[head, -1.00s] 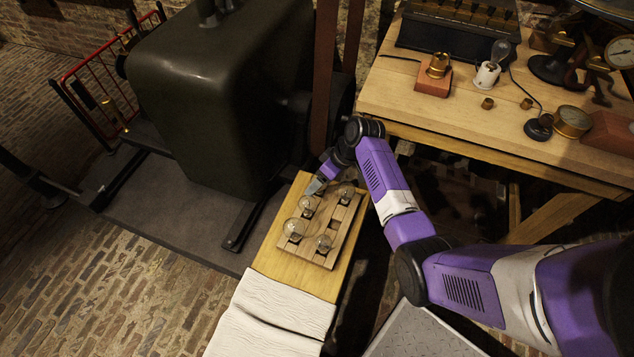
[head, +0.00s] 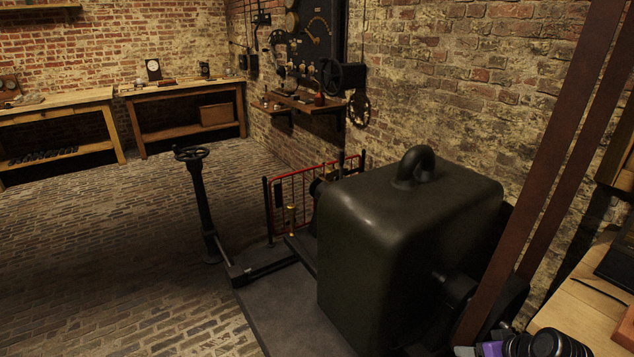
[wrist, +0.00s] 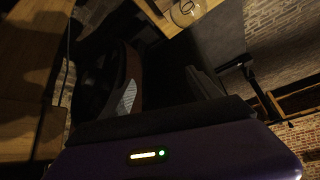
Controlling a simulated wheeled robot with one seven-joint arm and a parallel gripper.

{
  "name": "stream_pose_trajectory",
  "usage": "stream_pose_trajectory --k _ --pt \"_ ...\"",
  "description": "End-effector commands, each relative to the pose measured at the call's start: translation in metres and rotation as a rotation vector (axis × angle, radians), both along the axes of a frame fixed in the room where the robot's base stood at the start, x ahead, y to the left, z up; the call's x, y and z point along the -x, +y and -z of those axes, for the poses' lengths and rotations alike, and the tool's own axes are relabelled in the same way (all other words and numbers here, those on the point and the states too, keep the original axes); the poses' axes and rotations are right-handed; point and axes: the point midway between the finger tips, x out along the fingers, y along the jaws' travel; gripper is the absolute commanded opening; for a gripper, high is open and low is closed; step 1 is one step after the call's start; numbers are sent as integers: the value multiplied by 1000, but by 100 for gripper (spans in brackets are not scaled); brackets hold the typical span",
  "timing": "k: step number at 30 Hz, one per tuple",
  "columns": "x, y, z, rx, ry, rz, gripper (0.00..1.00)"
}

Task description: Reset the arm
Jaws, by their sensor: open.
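My gripper (wrist: 165,88) shows in the wrist view as two dark fingers set apart, with a pale ribbed pad on the left one. Nothing is seen held between them. The purple wrist housing with a small lit indicator fills the bottom of that view. In the head view only a small purple and black piece of my arm (head: 540,346) shows at the bottom right edge. The gripper itself is outside the head view. A glass bulb (wrist: 185,10) lies beyond the fingers at the top of the wrist view.
A big dark green machine housing (head: 410,240) stands close at the right, with brown belts (head: 560,150) beside it. A red railing (head: 300,195) and a handwheel post (head: 197,200) stand left of it. A wooden bench (head: 590,305) edges in at lower right. Brick floor lies open at left.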

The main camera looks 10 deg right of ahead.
Motion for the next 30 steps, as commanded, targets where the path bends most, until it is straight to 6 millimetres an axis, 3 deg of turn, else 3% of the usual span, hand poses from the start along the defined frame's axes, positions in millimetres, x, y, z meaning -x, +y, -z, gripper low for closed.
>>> stream_pose_trajectory --k 5,11,20,30 --pt "1 -2 -22 112 -191 161 72" --pt "30 39 -50 195 -406 261 72" --pt "105 125 -108 232 -663 274 72" --pt "206 216 -188 196 -842 175 72"
